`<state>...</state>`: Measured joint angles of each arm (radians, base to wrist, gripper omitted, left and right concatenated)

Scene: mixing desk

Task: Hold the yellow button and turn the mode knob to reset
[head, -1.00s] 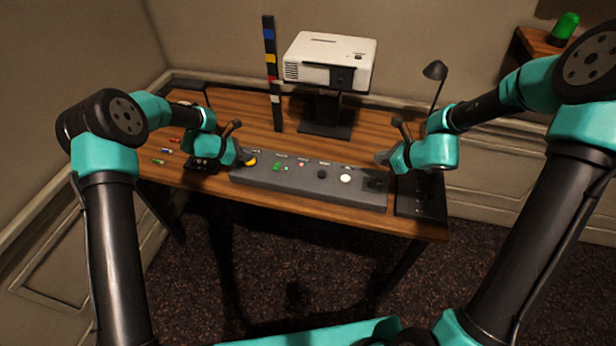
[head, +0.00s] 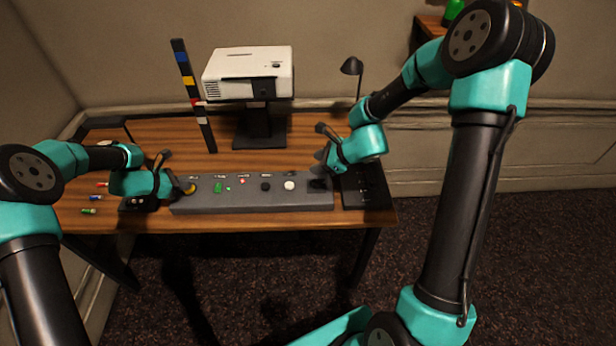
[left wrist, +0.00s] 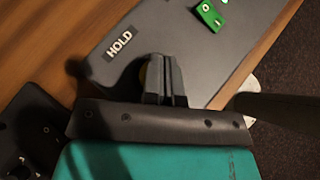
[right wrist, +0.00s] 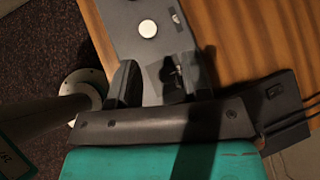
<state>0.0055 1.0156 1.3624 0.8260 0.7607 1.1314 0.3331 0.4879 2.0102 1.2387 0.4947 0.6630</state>
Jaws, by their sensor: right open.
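A grey control panel (head: 250,205) lies along the desk front. The yellow button (head: 191,188) is at its left end, with my left gripper (head: 182,188) right at it. In the left wrist view, the fingers (left wrist: 163,80) are together beside the HOLD label (left wrist: 119,43) and hide nearly all of the button; I cannot tell whether it is pressed. A dark knob-like part (right wrist: 171,76), which may be the mode knob, is at the panel's right end. My right gripper (right wrist: 157,80) is open over that end, its fingers either side of this shadowed part.
The panel also carries a green switch (head: 218,188), a black knob (head: 265,186) and a white button (head: 289,185). A projector (head: 248,75) stands behind, with a striped post (head: 192,95) to its left. A black lamp (head: 352,67) stands behind my right arm.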

